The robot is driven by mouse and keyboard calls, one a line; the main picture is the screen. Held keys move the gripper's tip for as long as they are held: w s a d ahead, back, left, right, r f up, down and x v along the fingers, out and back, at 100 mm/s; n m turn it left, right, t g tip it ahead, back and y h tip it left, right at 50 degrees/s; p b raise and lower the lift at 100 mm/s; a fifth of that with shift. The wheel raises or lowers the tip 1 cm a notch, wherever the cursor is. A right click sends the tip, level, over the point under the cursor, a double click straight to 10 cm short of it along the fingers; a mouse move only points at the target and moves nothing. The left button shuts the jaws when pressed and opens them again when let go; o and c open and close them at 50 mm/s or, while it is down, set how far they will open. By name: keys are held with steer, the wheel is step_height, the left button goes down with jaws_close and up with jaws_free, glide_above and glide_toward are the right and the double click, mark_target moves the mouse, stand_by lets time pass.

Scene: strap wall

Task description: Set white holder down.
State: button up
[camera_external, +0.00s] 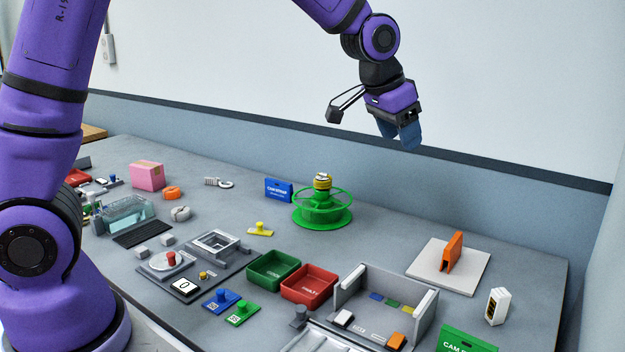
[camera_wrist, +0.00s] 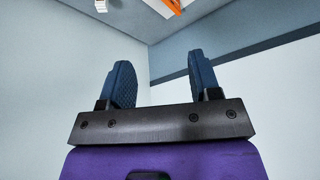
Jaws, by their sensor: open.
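A small white block-like holder (camera_external: 497,306) with dark markings stands upright on the table near the right edge, apart from my gripper. A small white piece (camera_wrist: 101,5) at the top edge of the wrist view may be the same holder; it is cut off there. My gripper (camera_external: 402,136) is high above the back of the table, fingers pointing down. In the wrist view its two blue fingers (camera_wrist: 160,78) are spread with nothing between them.
An orange bracket (camera_external: 452,252) stands on a white plate (camera_external: 472,279) left of the holder. A green reel (camera_external: 322,212), red bin (camera_external: 310,290), green bin (camera_external: 273,271) and grey tray (camera_external: 372,283) crowd the middle.

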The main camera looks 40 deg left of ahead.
steer(key=s+a+r+n+y, duration=0.1)
steer(key=s+a+r, duration=0.45)
steer(key=a, duration=0.35)
steer(key=s+a+r+n, duration=0.2)
steer(key=s+a+r, duration=0.3)
steer(key=s+a, duration=0.3)
steer(key=s+a+n, duration=0.1)
steer(key=s+a, duration=0.4)
steer(key=s, duration=0.4)
steer(key=s+a+n+t+y, duration=0.1)
steer(key=s+a+n, duration=0.1)
steer(key=s+a, duration=0.4)
steer(key=s, duration=0.3)
steer(key=shift+s+a+r, duration=0.15)
